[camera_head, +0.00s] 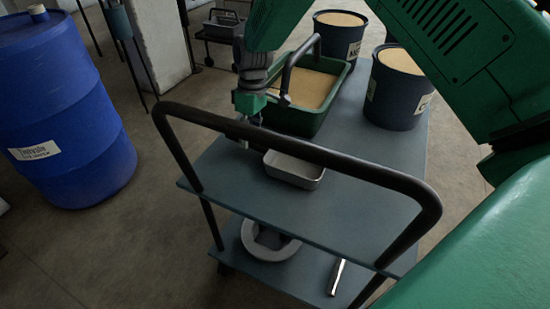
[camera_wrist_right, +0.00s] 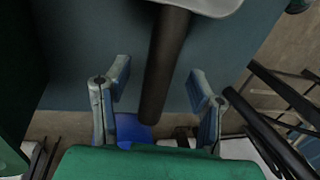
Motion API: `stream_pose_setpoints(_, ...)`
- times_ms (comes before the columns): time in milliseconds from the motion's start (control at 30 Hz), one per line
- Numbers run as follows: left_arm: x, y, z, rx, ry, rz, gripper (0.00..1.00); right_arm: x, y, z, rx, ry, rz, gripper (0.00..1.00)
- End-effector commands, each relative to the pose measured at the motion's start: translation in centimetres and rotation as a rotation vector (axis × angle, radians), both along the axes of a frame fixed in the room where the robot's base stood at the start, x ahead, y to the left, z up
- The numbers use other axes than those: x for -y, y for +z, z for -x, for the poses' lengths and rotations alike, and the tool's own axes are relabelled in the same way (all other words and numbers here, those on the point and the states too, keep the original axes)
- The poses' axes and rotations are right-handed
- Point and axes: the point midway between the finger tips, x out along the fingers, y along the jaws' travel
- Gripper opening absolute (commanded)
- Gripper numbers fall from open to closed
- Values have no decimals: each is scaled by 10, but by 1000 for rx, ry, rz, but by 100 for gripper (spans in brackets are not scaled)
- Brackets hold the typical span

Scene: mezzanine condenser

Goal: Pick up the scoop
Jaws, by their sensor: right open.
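The scoop (camera_head: 295,171) lies on the top deck of the cart, its shallow grey pan in front of the green tub. In the right wrist view its dark handle (camera_wrist_right: 164,65) runs between my right gripper's fingers (camera_wrist_right: 160,84), with the edge of the pan at the top. My right gripper (camera_head: 244,140) is open, reaching down at the cart's left edge beside the pan. Gaps show between the handle and both fingers. In the head view the handle is hidden or too small to make out. My left gripper is not in view.
A black cart handle (camera_head: 300,148) arches across in front of the scoop. A green tub (camera_head: 320,121) of tan material and two dark buckets (camera_head: 393,101) (camera_head: 335,42) stand behind. A blue barrel (camera_head: 65,110) stands left. The lower shelf holds a grey ring (camera_head: 262,245).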

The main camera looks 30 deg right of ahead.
Motion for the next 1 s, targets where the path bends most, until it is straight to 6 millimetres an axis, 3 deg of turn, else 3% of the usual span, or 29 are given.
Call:
stream_pose_setpoints(133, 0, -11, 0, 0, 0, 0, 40, -2, -25, 5, -2, -2, -1, 50)
stream_pose_setpoints(367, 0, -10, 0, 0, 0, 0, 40, -2, -27, 5, 0, -2, -1, 50)
stream_pose_setpoints(400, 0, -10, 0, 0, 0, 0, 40, -2, -27, 5, 0, -2, -1, 46)
stream_pose_setpoints(533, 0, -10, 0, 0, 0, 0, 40, -3, -27, 5, 0, -2, -1, 0)
stream_pose_setpoints(867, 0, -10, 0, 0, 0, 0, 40, -3, -26, 5, 1, -2, -2, 0)
stream_pose_setpoints(1000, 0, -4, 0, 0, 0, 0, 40, -3, -11, 5, 2, -3, -2, 0)
